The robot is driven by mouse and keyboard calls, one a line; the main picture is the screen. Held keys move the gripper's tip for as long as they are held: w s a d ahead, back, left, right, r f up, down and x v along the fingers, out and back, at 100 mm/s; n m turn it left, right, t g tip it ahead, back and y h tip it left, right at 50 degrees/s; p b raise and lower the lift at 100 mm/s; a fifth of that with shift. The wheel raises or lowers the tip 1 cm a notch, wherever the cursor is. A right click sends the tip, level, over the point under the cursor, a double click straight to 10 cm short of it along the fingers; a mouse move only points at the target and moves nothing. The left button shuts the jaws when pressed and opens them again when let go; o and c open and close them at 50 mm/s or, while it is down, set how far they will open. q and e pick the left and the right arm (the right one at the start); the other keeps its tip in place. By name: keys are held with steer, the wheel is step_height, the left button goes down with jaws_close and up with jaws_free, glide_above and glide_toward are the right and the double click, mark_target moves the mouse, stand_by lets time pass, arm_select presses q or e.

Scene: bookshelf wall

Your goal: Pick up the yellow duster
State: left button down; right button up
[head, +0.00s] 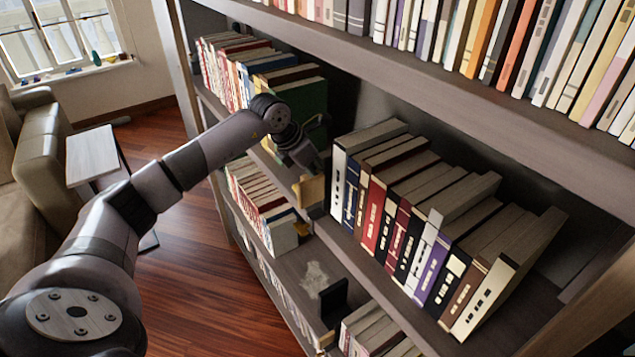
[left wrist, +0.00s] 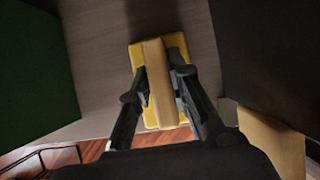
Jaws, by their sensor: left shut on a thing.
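In the left wrist view, the yellow duster (left wrist: 174,44) is a flat yellow pad with a tan raised bar along its middle. My left gripper (left wrist: 162,88) is shut on this bar, one dark finger on each side. The duster is over the grey-brown shelf board (left wrist: 98,50); I cannot tell whether it touches the board. In the head view, my left gripper (head: 316,166) reaches into the gap between two groups of books, and I cannot make out the duster for certain there. My right gripper is not in view.
Dark green books (head: 300,105) stand left of the gripper and a row of upright books (head: 400,205) to its right. A tan block (head: 309,191) is at the shelf's front edge, close below the gripper. Another book-filled shelf (head: 450,70) is above. Open floor (head: 195,270) lies left.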

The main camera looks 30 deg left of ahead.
arm_select(q)
steer(key=shift+a+r+b, duration=0.2)
steer(key=shift+r+b, duration=0.05)
steer(key=shift+b, duration=0.6)
step_height(320, 180, up, 6)
steer(key=shift+f+b, duration=0.1)
steer(key=shift+b, duration=1.1)
steer(key=shift+s+a+b, duration=0.25)
steer(key=shift+a+b, duration=0.1)
steer(key=s+a+b, duration=0.3)
steer(key=s+a, duration=0.1)
steer(key=a, duration=0.4)
steer(key=s+a+b, duration=0.3)
steer(key=s+a, duration=0.2)
steer(key=a, duration=0.3)
steer(key=shift+a+r, duration=0.25)
steer(key=shift+r, duration=0.1)
steer(key=c, duration=2)
jaws_free()
jaws_close()
